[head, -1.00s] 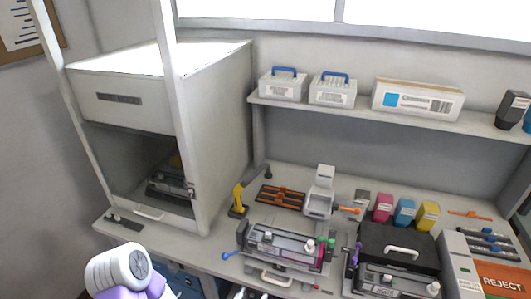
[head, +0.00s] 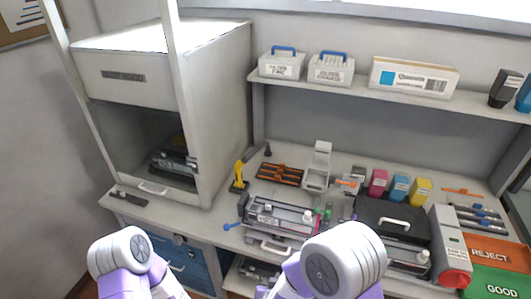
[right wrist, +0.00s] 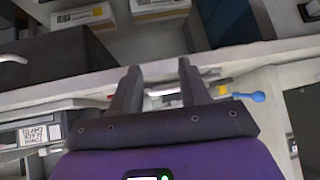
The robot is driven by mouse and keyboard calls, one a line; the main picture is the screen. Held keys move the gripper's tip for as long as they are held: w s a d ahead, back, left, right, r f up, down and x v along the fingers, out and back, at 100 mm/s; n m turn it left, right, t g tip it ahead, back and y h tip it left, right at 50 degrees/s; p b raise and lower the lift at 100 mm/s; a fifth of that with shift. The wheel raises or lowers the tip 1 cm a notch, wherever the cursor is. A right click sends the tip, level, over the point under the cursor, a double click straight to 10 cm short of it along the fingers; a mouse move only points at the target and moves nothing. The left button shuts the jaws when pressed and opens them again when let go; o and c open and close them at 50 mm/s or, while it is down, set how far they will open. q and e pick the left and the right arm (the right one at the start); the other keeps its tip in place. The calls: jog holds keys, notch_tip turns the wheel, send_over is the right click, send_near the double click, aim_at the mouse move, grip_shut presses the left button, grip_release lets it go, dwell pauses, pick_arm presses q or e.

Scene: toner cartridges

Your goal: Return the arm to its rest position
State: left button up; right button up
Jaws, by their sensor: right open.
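My right gripper (right wrist: 158,66) shows in the right wrist view with its two dark fingers apart and nothing between them. It is over or near the bench's front edge, clear of the blue-knobbed lever (right wrist: 258,97). In the head view my right arm (head: 345,257) rises at the bottom centre in front of the bench, and its gripper is out of frame. My left arm (head: 120,252) shows at the lower left, and its gripper is not in view.
A cartridge fixture (head: 275,216) sits at the bench front, with a black case (head: 378,216) to its right. Colour bottles (head: 399,187) stand behind. An open cabinet (head: 125,118) is at left, and REJECT (head: 488,249) and GOOD (head: 498,283) areas are at right.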

jog(key=s+d+f+g+y, duration=0.2)
jog(key=s+d+f+g, duration=0.1)
jog(key=s+f, duration=0.4)
jog(key=s+d+f+g+y, duration=0.2)
jog(key=s+d+f+g, duration=0.2)
jog(key=s+f+g, duration=0.1)
notch_tip(320, 180, down, 3)
jog(key=shift+s+d+r+m+y, duration=0.2)
jog(key=shift+s+m+y, duration=0.15)
jog(key=shift+s, duration=0.55)
